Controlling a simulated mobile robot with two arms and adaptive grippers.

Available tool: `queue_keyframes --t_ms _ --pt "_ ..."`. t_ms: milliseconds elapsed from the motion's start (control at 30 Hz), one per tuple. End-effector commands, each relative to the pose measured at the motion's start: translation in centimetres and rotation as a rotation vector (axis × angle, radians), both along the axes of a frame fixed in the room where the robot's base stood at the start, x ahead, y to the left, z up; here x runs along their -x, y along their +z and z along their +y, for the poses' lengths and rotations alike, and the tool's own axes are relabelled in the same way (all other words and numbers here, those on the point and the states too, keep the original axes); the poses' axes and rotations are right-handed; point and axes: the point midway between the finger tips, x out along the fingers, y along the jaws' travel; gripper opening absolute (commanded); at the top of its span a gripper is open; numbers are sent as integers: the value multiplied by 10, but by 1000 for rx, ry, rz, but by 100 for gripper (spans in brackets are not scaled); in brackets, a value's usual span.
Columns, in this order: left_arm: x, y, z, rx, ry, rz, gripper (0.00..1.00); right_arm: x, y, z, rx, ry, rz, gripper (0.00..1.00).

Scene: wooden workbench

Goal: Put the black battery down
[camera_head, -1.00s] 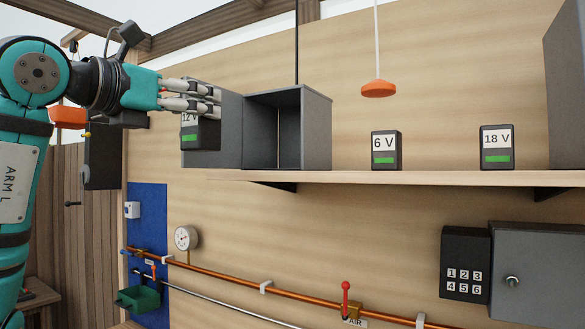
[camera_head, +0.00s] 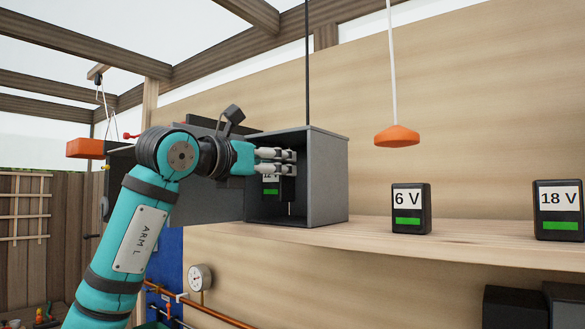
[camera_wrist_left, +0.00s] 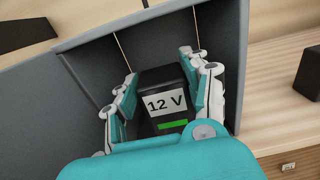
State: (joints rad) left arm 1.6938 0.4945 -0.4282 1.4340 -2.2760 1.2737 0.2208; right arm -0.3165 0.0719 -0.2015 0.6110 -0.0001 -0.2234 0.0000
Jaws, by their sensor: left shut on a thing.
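The black battery (camera_wrist_left: 165,105) with a white 12 V label and a green bar is between the fingers of my left gripper (camera_wrist_left: 162,92), which is shut on it. In the head view the battery (camera_head: 271,188) is partly hidden by the fingers of the left gripper (camera_head: 280,162), at the opening of the grey box (camera_head: 328,180) on the shelf. The wrist view shows the box walls around the battery. I cannot tell whether the battery's base touches the box floor. My right gripper is not in view.
A 6 V battery (camera_head: 411,210) and an 18 V battery (camera_head: 558,212) stand on the shelf (camera_head: 360,230) to the right of the box. An orange pendant (camera_head: 397,137) hangs above. A gauge (camera_head: 201,277) and a copper pipe are below the shelf.

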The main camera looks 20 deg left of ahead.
Motion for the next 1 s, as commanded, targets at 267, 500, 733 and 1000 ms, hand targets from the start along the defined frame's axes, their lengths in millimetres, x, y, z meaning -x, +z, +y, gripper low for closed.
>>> queue_keyframes --t_ms 267,500,733,1000 --pt "-49 4 -19 1 -1 -1 5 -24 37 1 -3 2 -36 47" --pt "-54 -13 -20 -1 -1 1 5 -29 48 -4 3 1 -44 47" --pt "-53 -33 -19 0 0 -4 5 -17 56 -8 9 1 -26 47" --pt "-53 -35 -20 0 0 -4 5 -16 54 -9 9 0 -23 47"
